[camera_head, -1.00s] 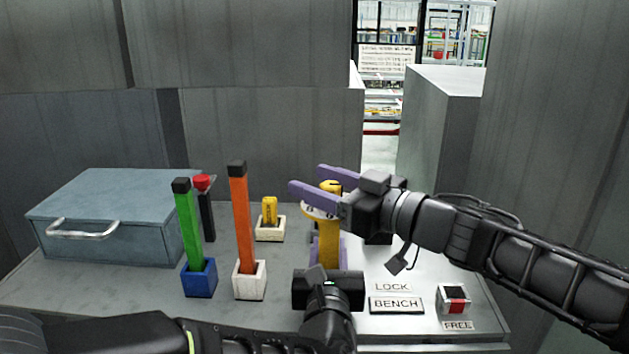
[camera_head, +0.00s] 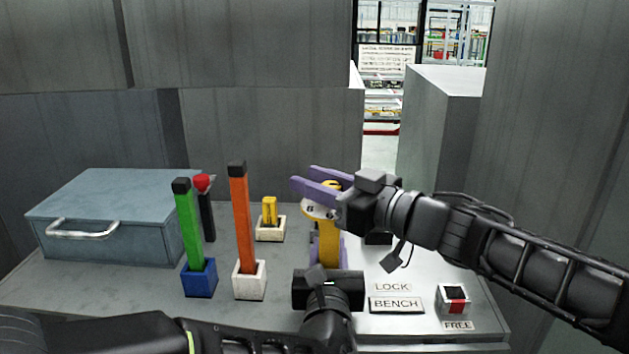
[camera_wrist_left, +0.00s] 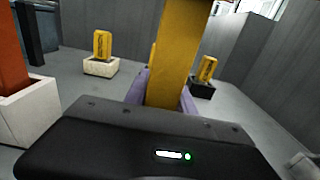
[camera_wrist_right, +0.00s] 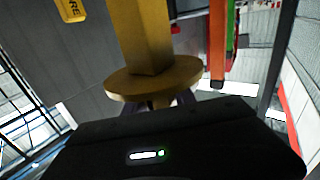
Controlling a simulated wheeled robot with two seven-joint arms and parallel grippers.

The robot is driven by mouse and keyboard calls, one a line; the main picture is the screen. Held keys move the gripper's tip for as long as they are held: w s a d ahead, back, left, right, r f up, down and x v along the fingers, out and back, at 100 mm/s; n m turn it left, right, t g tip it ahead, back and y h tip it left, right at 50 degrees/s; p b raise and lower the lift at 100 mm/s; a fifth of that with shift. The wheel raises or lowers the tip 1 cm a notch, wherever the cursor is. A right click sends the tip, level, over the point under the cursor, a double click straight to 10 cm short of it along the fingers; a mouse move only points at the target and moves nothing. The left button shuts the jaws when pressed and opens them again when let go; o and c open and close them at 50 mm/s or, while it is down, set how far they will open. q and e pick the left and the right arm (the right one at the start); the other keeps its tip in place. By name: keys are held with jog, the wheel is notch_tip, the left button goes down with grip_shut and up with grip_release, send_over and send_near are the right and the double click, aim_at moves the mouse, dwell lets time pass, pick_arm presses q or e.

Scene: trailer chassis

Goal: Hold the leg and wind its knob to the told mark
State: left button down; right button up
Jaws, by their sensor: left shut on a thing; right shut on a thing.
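The yellow leg (camera_head: 329,248) stands upright near the middle of the bench, and its shaft fills the middle of the left wrist view (camera_wrist_left: 176,55). A pale round dial with dark marks (camera_head: 318,213) sits at its top, under the yellow knob (camera_head: 331,185). My right gripper (camera_head: 318,186) is shut on the knob from the right, its purple fingers either side of it. The right wrist view shows the leg's yellow flange (camera_wrist_right: 150,85), with the knob mostly hidden. My left gripper (camera_wrist_left: 162,92) is shut on the leg's shaft, low down. The dial's mark is too small to read surely.
A green bar in a blue block (camera_head: 199,278) and an orange bar in a white block (camera_head: 249,280) stand left of the leg. A small yellow piece sits in a pale block (camera_head: 270,230). A blue-grey box (camera_head: 115,220) is far left. LOCK, BENCH (camera_head: 396,304) and FREE labels lie right.

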jog(key=shift+r, duration=0.1)
grip_shut()
jog(key=shift+w+d+r+m+t+h, duration=0.1)
jog(key=shift+w+d+m+t+h, duration=0.05)
jog(key=shift+m+t+h, duration=0.5)
jog(key=shift+w+d+r+m+t+h, duration=0.1)
jog(key=shift+m+t+h, duration=0.35)
jog(key=shift+t, duration=0.3)
jog(key=shift+d+f+m+t+h, duration=0.1)
jog(key=shift+f+m+t+h, duration=0.15)
jog(key=shift+m+h, duration=0.2)
jog(key=o, duration=1.1)
grip_release()
jog(key=v, duration=1.2)
